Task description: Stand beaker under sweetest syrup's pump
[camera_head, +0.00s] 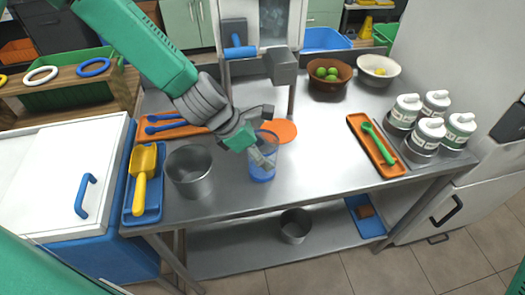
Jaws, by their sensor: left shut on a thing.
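A clear, blue-tinted beaker (263,174) stands upright at or just above the steel table, near the front middle. My left gripper (262,153) reaches in from the upper left and is shut on the beaker's upper left wall; it hides part of the rim. Several white syrup bottles with pale pump tops, one of them the front bottle (429,134), stand grouped in a metal rack at the right end of the table. Their labels are too small to read, so I cannot tell which is sweetest. My right gripper is not in view.
An orange tray (358,122) with a green spoon (378,143) lies left of the bottles. A metal bucket (189,180) and a blue tray with a yellow scoop (144,180) stand left. The press (283,68) is behind. The table between beaker and orange tray is clear.

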